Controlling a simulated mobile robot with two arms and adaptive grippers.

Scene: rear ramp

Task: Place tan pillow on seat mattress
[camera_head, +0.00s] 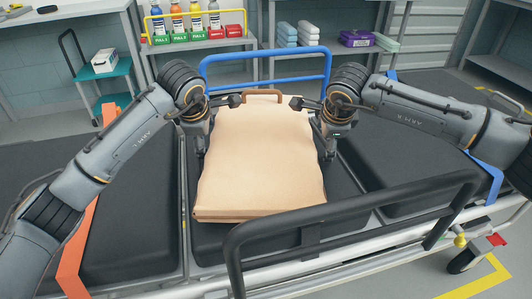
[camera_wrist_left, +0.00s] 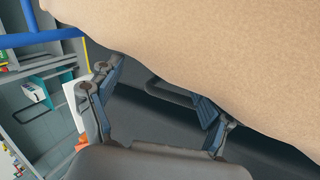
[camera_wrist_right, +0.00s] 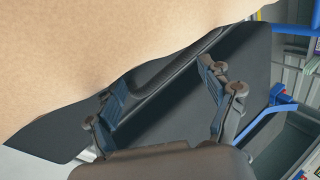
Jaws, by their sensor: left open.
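My left gripper (camera_head: 218,128) is at the pillow's far left edge. My right gripper (camera_head: 312,128) is at its far right edge. In the left wrist view the pillow (camera_wrist_left: 220,50) fills the upper right beside the spread, empty fingers (camera_wrist_left: 160,88). In the right wrist view the pillow (camera_wrist_right: 80,55) is at upper left and the fingers (camera_wrist_right: 163,78) are apart and empty. Exact contact with the pillow cannot be told.
A black rail (camera_head: 350,203) runs along the near side and a blue rail (camera_head: 265,54) stands behind. Orange (camera_head: 76,245) and blue (camera_head: 484,177) straps cross the neighbouring black pads. Shelves with bottles (camera_head: 196,20) and a teal cart (camera_head: 103,70) are at the back.

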